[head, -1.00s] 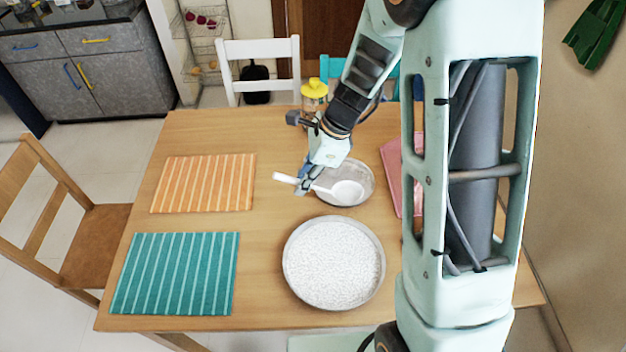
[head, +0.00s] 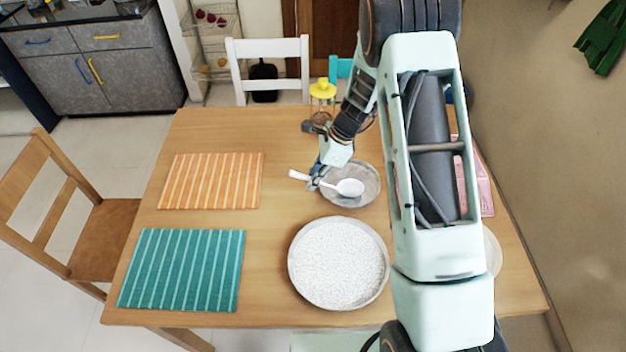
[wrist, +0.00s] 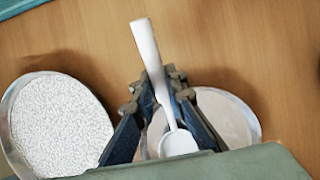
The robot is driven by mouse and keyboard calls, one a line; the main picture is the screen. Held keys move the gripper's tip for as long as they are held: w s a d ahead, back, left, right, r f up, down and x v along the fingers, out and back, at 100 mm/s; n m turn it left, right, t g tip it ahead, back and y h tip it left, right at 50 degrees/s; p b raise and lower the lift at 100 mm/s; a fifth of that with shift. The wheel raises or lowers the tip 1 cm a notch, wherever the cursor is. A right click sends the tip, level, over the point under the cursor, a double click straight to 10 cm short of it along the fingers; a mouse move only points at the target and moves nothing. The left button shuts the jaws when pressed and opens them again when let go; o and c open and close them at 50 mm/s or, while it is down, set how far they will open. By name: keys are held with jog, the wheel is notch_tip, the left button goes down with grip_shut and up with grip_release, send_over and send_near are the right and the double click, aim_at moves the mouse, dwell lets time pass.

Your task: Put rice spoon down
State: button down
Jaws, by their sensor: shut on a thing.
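The white rice spoon (head: 349,187) is held in my gripper (head: 316,181), above the left part of a grey bowl (head: 370,200). Its handle points left and its bowl end points right in the head view. In the wrist view the spoon (wrist: 152,62) stands between the two fingers of my gripper (wrist: 157,95), which are shut on its handle. The grey bowl (wrist: 235,115) shows behind the fingers in the wrist view. I cannot tell whether the spoon touches the bowl.
A large round dish of white rice (head: 338,264) is in front of the bowl. An orange striped mat (head: 211,181) and a teal striped mat (head: 181,270) lie on the left. A yellow-topped bottle (head: 322,92) stands behind. Bare table (head: 275,205) lies between mats and dishes.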

jog(key=shift+f, duration=0.4)
jog(key=shift+f, duration=0.2)
jog(key=c, duration=2)
grip_release()
jog(key=shift+o, duration=0.2)
jog(key=shift+r, duration=0.15)
jog(key=v, duration=1.2)
